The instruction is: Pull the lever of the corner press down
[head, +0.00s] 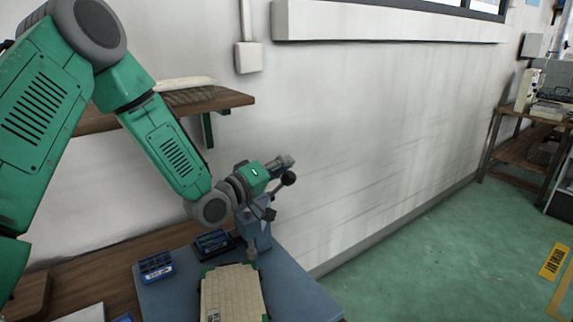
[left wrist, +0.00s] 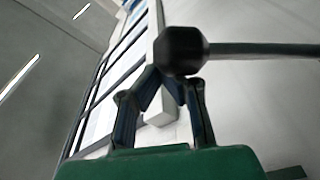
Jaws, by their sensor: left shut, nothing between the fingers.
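The corner press (head: 257,236) is a blue body on the bench by the wall, partly hidden behind my left wrist. Its lever ends in a black ball knob (head: 288,179), raised to the upper right of the body. My left gripper (head: 286,162) is shut and empty, just above the knob. In the left wrist view the knob (left wrist: 182,50) covers the tips of my left gripper (left wrist: 172,78), and the lever rod (left wrist: 262,50) runs off to the right. I cannot tell whether fingers and knob touch. My right gripper is not in view.
A blue mat (head: 170,296) lies on the wooden bench, with a beige tray panel (head: 231,291), a blue bin (head: 156,267) and a dark box (head: 213,243). A wooden shelf (head: 232,98) hangs behind my left arm. The green floor to the right is open.

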